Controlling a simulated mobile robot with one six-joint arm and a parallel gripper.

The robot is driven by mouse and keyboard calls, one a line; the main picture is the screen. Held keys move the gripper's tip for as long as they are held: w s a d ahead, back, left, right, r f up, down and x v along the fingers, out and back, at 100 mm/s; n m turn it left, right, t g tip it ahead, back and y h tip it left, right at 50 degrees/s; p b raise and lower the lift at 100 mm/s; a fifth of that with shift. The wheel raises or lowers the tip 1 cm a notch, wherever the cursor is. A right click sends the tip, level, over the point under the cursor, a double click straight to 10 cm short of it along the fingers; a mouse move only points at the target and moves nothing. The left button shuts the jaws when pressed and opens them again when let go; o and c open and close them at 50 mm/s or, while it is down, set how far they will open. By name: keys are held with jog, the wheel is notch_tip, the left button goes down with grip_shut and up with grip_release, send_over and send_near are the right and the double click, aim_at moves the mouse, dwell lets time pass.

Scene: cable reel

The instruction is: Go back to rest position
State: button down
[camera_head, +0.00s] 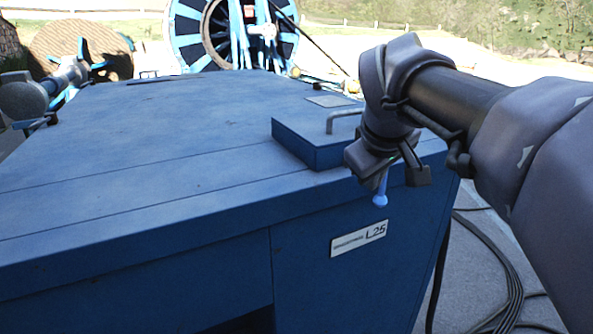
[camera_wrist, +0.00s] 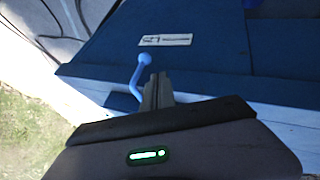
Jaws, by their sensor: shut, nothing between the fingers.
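My gripper (camera_wrist: 158,80) is in the wrist view, its fingers together and empty. Right beside them, to the left, is a light-blue lever (camera_wrist: 139,75) with a round ball end; I cannot tell whether they touch. In the head view my arm comes in from the right and its end is bent down over the right front edge of the blue cabinet (camera_head: 150,180). The lever's ball (camera_head: 380,199) shows just below the arm's end, and the rest of the lever is mostly hidden. My fingertips are hard to make out there.
A raised blue box (camera_head: 300,145) with a metal handle (camera_head: 345,117) stands on the cabinet, close to the arm. A white label (camera_head: 358,239) marked L25 is on the front. Black cables (camera_head: 505,270) lie on the ground at right. A large reel (camera_head: 215,35) stands behind.

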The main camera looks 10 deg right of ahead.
jog(key=s+a+f+m+y+b, duration=0.1)
jog(key=s+a+f+b, duration=0.4)
jog(key=f+b, duration=0.7)
jog(key=s+a+f+m+y+b, duration=0.2)
jog(key=s+f+b, duration=0.8)
jog(key=f, duration=1.5)
jog(key=s+a+f+m+y+b, duration=0.1)
jog(key=s+a+f+m+b, duration=0.4)
jog(key=f+b, duration=1.1)
jog(key=s+a+f, duration=0.3)
jog(key=shift+g+y, duration=0.4)
jog(key=shift+s, duration=0.1)
